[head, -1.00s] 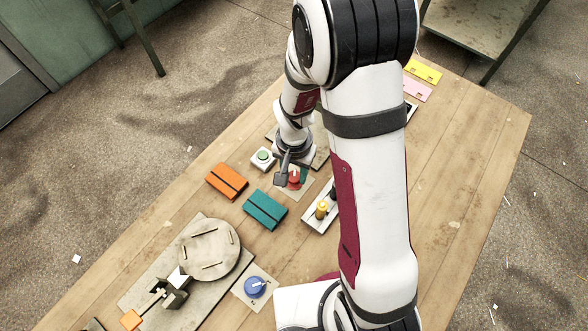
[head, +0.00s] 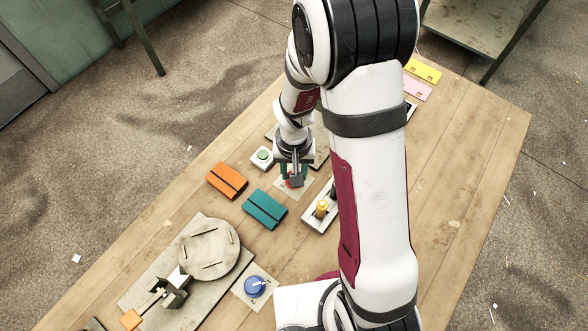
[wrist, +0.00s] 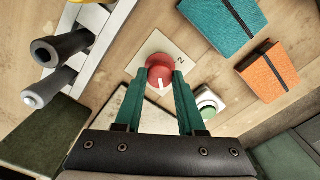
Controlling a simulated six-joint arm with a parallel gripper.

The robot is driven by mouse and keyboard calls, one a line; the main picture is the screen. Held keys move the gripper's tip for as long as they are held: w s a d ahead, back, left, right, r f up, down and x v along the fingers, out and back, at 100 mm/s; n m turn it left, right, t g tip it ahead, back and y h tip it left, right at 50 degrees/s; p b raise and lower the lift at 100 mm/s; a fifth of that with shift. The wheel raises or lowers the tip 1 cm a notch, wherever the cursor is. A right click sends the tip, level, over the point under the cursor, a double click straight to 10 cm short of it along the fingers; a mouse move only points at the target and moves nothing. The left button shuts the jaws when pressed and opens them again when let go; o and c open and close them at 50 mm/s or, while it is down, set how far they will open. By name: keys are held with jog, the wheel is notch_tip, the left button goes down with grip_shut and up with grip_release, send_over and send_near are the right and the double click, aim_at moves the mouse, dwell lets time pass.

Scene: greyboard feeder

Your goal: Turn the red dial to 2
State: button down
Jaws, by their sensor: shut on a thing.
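The red dial (wrist: 160,68) sits on a pale square plate (wrist: 146,56) in the wrist view. A numeral 2 (wrist: 180,58) is printed on the plate to the right of the dial. The dial's white mark points down in the picture, toward my gripper, and not at the 2. My gripper (wrist: 160,75) is shut on the dial, with a green finger on each side. In the head view my gripper (head: 294,176) is over the dial (head: 295,184) and hides most of it. Other numerals on the plate cannot be made out.
A green button (head: 262,156) stands close to the dial. A blue dial (head: 255,286) is nearer the front.

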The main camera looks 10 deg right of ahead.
jog(key=n, duration=1.5)
jog(key=shift+d+n, duration=0.1)
jog(key=shift+n, duration=2.3)
jog(key=c, duration=0.5)
grip_release()
